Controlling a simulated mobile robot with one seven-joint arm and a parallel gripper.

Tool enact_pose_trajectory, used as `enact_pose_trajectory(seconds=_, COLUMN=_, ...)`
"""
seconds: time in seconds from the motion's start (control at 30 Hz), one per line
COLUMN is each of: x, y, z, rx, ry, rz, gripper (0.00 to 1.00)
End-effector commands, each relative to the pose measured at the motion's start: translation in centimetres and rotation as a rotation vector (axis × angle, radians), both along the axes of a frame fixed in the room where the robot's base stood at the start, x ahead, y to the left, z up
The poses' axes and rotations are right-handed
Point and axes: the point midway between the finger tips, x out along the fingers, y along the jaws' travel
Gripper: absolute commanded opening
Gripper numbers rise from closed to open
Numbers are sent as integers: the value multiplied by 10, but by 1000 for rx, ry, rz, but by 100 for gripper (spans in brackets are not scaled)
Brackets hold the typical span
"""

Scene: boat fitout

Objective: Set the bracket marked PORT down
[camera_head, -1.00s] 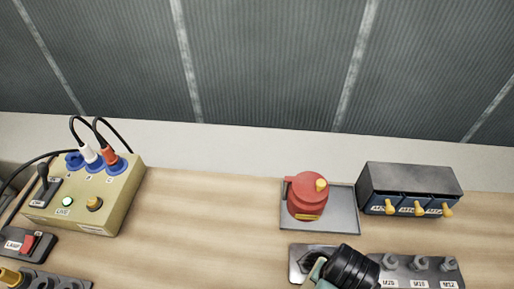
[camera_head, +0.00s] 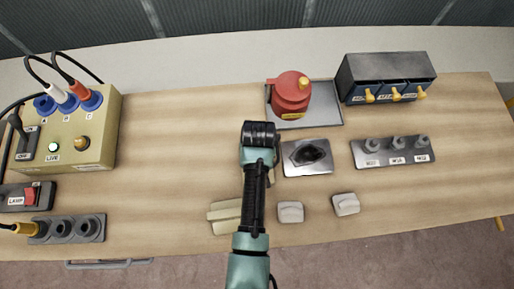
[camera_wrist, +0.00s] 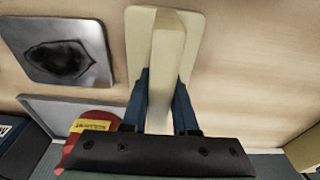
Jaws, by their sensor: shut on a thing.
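A cream bracket (camera_wrist: 190,40), a flat plate with a raised fin, is held in my gripper (camera_wrist: 160,95) in the wrist view. The two blue fingers are shut on its fin. No marking on it is readable. In the head view my arm's end (camera_head: 258,135) is left of the metal plate with a dark patch (camera_head: 290,165) and hides most of the held bracket. I cannot tell whether its plate touches the worktop. A second cream piece (camera_head: 224,216) lies near the front edge, left of my arm.
The red pot (camera_head: 291,93) stands on a grey tray (camera_head: 328,117) behind. Two small pale blocks (camera_head: 290,212) (camera_head: 346,204) lie at front right. A bolt strip (camera_head: 393,153) is at right, a powered box (camera_head: 105,130) at left. Worktop between box and arm is clear.

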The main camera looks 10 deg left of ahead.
Motion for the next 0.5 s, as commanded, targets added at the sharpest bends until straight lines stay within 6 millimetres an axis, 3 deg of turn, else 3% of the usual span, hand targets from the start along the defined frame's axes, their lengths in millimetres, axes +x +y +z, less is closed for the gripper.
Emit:
enact_pose_trajectory(seconds=0.47, x=1, y=0, z=-13, rx=0, ry=-3, rz=-1, gripper=0)
enact_pose_trajectory(seconds=0.5, x=0, y=0, z=-14, rx=1, ry=-2, rz=-1, gripper=29)
